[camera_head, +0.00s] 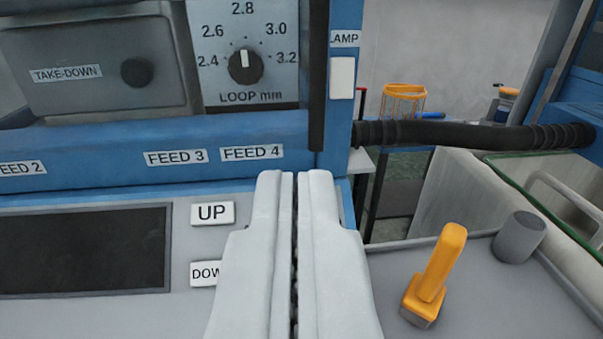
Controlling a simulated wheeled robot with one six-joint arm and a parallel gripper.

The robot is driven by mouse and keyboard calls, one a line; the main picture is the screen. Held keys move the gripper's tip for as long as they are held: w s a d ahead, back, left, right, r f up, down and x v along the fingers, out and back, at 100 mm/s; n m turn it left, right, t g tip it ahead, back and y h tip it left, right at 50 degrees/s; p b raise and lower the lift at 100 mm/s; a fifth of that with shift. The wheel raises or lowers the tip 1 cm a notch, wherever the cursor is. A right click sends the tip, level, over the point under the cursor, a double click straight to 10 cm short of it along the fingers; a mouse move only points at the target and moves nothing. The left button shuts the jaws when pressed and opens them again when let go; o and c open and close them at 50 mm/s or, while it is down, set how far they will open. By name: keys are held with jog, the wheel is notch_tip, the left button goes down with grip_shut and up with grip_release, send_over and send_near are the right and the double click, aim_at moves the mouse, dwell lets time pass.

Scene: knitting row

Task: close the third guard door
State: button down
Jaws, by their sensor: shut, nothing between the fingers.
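My gripper (295,180) is shut and empty, its two pale grey fingers pressed close together in the lower middle of the view. It is in front of a blue machine (240,130), to the right of the UP button (212,213), and it partly covers the DOWN button (203,273). A grey panel labelled TAKE-DOWN (100,95) with a dark round knob (137,72) is at the upper left. I cannot tell whether this panel is a guard door. No door marked as the third is identifiable in this view.
A LOOP mm dial (245,66) and FEED labels (176,157) are on the machine. A lamp switch (342,78) is on its post. A black hose (460,135) runs right. A yellow lever (440,265) and a grey cylinder (520,237) stand up at the lower right.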

aim_at(302, 74)
jog(key=w, duration=1.2)
jog(key=shift+w+d, duration=0.1)
jog(key=shift+w, duration=0.15)
jog(key=w+y, duration=0.1)
jog(key=w, duration=0.1)
jog(key=w+n+y, duration=0.1)
jog(key=w, duration=0.2)
jog(key=shift+d, duration=0.1)
jog(key=shift+w+r+n, duration=0.1)
jog(key=shift+r+n, duration=0.15)
jog(key=shift+n, duration=0.05)
jog(key=shift+r, duration=0.1)
